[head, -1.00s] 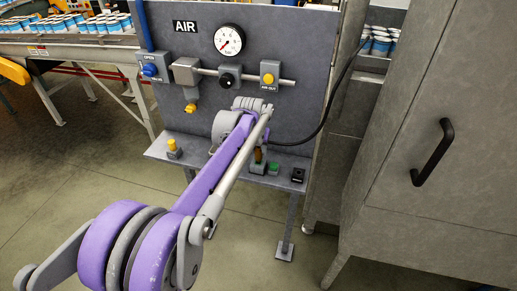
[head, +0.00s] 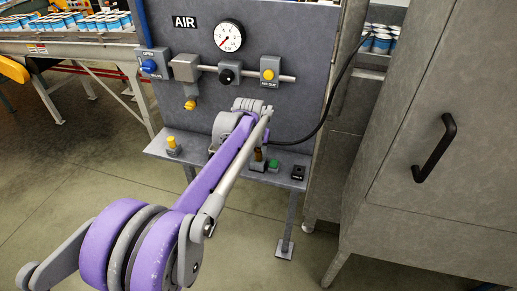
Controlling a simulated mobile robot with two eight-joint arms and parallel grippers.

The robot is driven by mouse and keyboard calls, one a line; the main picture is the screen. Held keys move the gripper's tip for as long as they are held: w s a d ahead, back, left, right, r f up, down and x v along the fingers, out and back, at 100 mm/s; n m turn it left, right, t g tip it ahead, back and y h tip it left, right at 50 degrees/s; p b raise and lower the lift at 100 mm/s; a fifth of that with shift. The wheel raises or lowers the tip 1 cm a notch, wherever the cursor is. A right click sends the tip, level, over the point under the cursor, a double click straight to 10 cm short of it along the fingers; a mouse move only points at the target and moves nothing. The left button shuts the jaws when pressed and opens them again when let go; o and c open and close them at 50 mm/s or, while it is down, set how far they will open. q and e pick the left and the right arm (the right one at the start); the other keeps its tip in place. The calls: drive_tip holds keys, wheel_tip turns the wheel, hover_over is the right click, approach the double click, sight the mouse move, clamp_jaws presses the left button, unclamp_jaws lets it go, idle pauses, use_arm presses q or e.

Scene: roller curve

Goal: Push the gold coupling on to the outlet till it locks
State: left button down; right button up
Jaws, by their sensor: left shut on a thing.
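The outlet (head: 268,75) is the grey block marked AIR OUT, with a yellow round face, at the right of the pipe on the grey panel. My left gripper (head: 248,138) is in front of the panel's lower part, below the outlet and apart from it. Its fingers are largely hidden behind my own arm. It is shut, and the black hose (head: 318,125) runs to it from the upper right. The gold coupling at the hose's end is hidden by the gripper and arm, so its angle cannot be told. My right gripper is out of view.
A pressure gauge (head: 228,37), a black knob (head: 226,76) and a blue valve (head: 149,66) are on the panel. The narrow shelf (head: 215,165) below carries yellow (head: 172,144), brown (head: 258,156), green (head: 274,166) and black (head: 298,173) pieces. A grey cabinet (head: 430,215) stands right.

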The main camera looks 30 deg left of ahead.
use_arm(q)
drive_tip(key=c, duration=0.5)
unclamp_jaws()
drive_tip(key=shift+c, duration=0.2)
drive_tip(key=v, duration=1)
drive_tip(key=shift+r+p, duration=0.3)
drive_tip(key=shift+r, duration=0.1)
drive_tip(key=shift+s, duration=0.15)
drive_tip(key=s+d+f+m, duration=0.1)
drive_tip(key=s+d+f, duration=0.3)
drive_tip(key=s, duration=0.4)
drive_tip(key=s+d+f+m, duration=0.1)
drive_tip(key=s+d+f, duration=0.4)
drive_tip(key=s, duration=0.3)
drive_tip(key=s+d+f+t+h, duration=0.1)
drive_tip(key=s+d+f, duration=0.4)
drive_tip(key=s, duration=0.4)
drive_tip(key=shift+f+m+p, duration=0.4)
drive_tip(key=shift+f, duration=0.3)
